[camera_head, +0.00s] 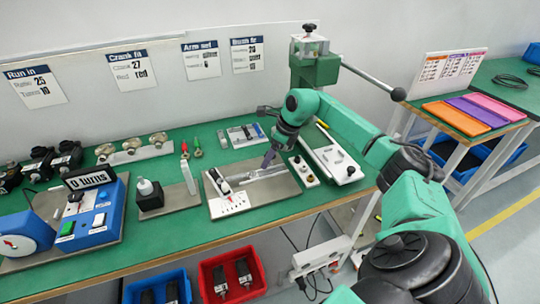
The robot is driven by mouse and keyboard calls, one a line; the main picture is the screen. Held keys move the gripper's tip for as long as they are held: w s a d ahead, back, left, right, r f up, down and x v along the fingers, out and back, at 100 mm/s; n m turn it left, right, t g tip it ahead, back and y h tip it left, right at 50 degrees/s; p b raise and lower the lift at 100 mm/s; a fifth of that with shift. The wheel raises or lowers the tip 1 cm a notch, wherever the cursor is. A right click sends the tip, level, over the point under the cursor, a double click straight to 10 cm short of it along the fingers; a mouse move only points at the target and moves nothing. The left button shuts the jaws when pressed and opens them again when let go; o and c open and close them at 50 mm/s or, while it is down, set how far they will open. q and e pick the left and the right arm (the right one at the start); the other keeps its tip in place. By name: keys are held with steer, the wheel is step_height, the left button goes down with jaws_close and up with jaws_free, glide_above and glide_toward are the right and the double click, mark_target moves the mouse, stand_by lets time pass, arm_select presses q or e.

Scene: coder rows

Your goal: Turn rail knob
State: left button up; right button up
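A grey metal plate (285,187) lies mid-bench. It carries a silver rail-like fixture (247,177) and a white panel (230,204) with small marks. I cannot make out a knob clearly on it. My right gripper (267,160) comes in from the right and points down over the back of this fixture. Its fingertips are small and dark, so I cannot tell whether they touch it or are open. My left gripper is not in view.
A blue unit (95,222) with a "0 turns" display (88,178) stands at left. A black-based bottle (149,195) is left of the plate. A white fixture (325,152) lies to the right. A green press (314,65) stands behind.

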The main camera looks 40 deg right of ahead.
steer(key=v, duration=1.4)
steer(key=shift+r, duration=0.25)
